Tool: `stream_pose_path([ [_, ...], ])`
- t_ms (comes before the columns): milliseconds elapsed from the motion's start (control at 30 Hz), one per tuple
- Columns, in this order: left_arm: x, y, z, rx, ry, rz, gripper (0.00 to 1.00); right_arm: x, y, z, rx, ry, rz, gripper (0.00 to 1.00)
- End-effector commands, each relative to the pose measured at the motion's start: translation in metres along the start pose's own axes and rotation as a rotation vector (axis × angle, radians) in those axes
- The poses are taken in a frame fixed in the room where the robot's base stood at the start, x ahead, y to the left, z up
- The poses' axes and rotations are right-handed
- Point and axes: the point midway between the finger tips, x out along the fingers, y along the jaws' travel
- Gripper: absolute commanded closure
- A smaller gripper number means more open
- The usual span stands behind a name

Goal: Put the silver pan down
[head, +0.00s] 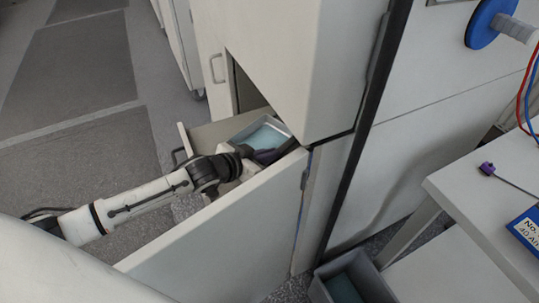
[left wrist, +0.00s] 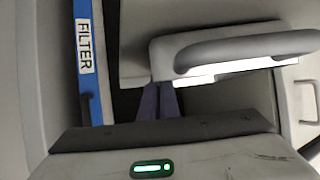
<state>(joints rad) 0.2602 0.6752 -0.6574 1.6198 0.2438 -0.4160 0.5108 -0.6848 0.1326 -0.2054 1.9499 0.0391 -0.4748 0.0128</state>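The silver pan (head: 284,127), a shallow tray with a pale rim and blue-teal inside, shows in the head view at the open drawer, partly hidden behind the cabinet corner. My left gripper (head: 272,155) reaches over the drawer to the pan's near edge. In the left wrist view the two dark purple fingers (left wrist: 161,101) are close together, their tips at the lower left end of a grey rounded piece (left wrist: 240,46) that looks like part of the pan. They appear shut on it. Whether the pan touches anything below is hidden. My right gripper is not in view.
A grey bin (head: 322,288) is on the floor, and a white table (head: 470,190) stands at right. A blue FILTER strip (left wrist: 84,20) lies left of the fingers.

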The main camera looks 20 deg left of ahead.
Motion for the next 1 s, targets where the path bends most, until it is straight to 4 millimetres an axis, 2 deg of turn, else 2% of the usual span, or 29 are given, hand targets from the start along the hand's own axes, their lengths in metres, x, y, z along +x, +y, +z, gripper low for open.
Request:
stream_pose_path([
  [367,0.003,0.000,0.004,0.002,0.002,-0.001,1.00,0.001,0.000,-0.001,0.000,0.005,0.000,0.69],
  [400,0.002,-0.001,0.004,0.001,0.001,-0.001,0.91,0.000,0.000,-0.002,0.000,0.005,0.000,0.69],
  [467,0.002,0.000,0.004,0.001,0.001,-0.001,0.81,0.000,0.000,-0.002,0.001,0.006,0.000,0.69],
  [500,0.002,0.000,0.004,0.001,0.001,0.000,0.79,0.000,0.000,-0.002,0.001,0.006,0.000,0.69],
  [833,0.000,-0.001,-0.001,0.002,0.002,0.000,0.79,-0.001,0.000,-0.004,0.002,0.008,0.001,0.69],
  [1000,-0.024,0.000,0.001,0.002,-0.001,0.001,0.79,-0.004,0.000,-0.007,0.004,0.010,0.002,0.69],
])
